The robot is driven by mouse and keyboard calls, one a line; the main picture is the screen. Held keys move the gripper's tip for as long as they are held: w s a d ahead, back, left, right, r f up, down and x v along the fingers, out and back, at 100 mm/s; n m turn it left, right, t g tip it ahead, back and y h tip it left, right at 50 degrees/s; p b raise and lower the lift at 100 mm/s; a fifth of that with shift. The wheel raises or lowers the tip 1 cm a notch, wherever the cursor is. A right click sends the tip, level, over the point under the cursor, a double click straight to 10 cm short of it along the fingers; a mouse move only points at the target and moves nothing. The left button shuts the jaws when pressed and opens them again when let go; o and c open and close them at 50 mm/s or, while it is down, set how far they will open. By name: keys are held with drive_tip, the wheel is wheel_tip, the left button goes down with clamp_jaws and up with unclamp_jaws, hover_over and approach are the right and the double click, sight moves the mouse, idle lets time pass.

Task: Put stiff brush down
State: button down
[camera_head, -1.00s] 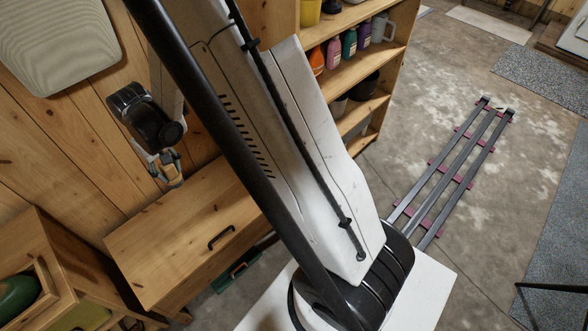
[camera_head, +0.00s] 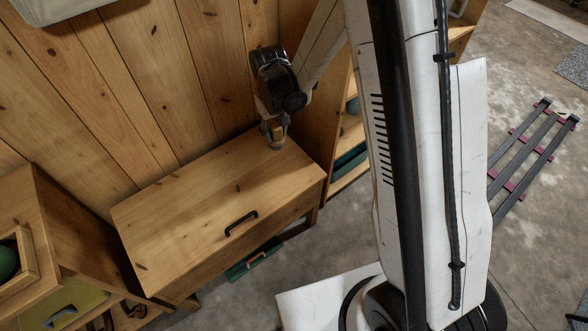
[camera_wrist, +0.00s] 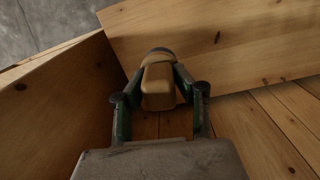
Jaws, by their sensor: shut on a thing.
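My gripper (camera_head: 272,122) is over the back right corner of a wooden chest (camera_head: 210,195) with a black handle. In the wrist view my gripper (camera_wrist: 158,78) has its two dark green fingers closed around the stiff brush (camera_wrist: 158,88), a tan block with a dark far end. The brush also shows small below my gripper in the head view (camera_head: 277,138), low over the chest top. I cannot tell whether it touches the chest. Its bristles cannot be made out.
A plank wall (camera_head: 150,80) stands behind the chest, and an open shelf unit (camera_head: 352,135) stands close on its right. A wooden cabinet (camera_head: 75,225) is at the left. The chest top left of my gripper is bare. A rail track (camera_head: 525,155) lies on the floor.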

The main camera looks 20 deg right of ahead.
drive_tip(key=a+f+n+b, duration=0.1)
drive_tip(key=a+f+b, duration=0.2)
drive_tip(key=f+b, duration=0.3)
drive_tip(key=shift+w+d+f+b, duration=0.65)
drive_tip(key=shift+w+d+f, duration=0.25)
drive_tip(key=shift+d+f, duration=1)
drive_tip(key=shift+w+d+f+b, duration=0.85)
drive_tip(key=shift+d+f, duration=0.6)
drive_tip(key=shift+f, duration=0.75)
drive_tip(key=shift+w+d+f+b, duration=0.5)
drive_tip(key=shift+w+d+f, duration=0.5)
drive_tip(key=shift+d+f, duration=0.9)
drive_tip(key=shift+a+f, duration=0.15)
drive_tip(key=shift+a, duration=0.05)
drive_tip(key=shift+f, duration=0.15)
drive_tip(key=c, duration=1.4)
unclamp_jaws()
drive_tip(key=shift+o, duration=0.2)
